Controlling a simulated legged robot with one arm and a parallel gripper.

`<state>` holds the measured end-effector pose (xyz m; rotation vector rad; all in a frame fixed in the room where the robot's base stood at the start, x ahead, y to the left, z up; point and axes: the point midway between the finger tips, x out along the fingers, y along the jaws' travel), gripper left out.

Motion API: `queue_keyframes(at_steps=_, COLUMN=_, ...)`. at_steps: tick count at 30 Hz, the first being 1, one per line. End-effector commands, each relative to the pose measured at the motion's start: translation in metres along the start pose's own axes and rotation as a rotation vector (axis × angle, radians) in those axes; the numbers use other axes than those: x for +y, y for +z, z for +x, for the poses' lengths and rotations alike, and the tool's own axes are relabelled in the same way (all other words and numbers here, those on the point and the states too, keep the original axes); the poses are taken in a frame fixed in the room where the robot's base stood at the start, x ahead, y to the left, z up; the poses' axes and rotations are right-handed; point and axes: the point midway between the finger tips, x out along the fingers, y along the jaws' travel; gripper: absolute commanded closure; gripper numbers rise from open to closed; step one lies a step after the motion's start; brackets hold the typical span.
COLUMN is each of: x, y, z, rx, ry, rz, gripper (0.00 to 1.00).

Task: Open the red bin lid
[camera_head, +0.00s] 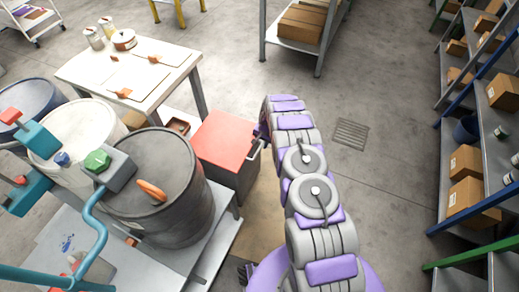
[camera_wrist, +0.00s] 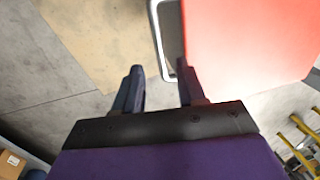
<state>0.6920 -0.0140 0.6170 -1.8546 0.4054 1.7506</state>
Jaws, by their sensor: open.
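The red lid (camera_head: 224,137) lies flat and closed on a grey bin (camera_head: 238,178), beside the white work table. A handle frame (camera_head: 254,152) shows on the bin's right side. In the wrist view the red lid (camera_wrist: 255,38) fills the upper right, and the light handle frame (camera_wrist: 160,40) runs along its left edge. My gripper (camera_wrist: 158,78) is open, its two dark fingers apart. The right finger is close to the lid's edge and overlaps the handle's lower end in the picture; I cannot tell whether they touch. In the head view my arm hides the fingers.
Drums (camera_head: 162,190) on a grey platform stand left of the bin, with teal pipes in front. The white table (camera_head: 150,80) stands behind them. Shelves with boxes (camera_head: 466,165) line the right. The floor right of my arm is clear, with a drain grate (camera_head: 351,132).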

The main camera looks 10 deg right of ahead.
Motion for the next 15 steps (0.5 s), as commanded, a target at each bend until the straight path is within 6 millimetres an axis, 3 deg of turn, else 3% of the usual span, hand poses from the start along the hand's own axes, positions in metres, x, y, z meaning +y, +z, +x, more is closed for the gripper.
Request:
queue_keyframes(at_steps=1, x=0.001, y=0.001, z=0.012, rx=-0.002, ry=0.002, rz=0.0, gripper=0.6)
queue_keyframes(at_steps=7, x=0.0, y=0.0, z=0.038, rx=0.0, ry=0.0, rz=0.001, gripper=0.6)
queue_keyframes(at_steps=15, x=0.0, y=0.0, z=0.052, rx=-0.001, ry=0.0, rz=0.001, gripper=0.6)
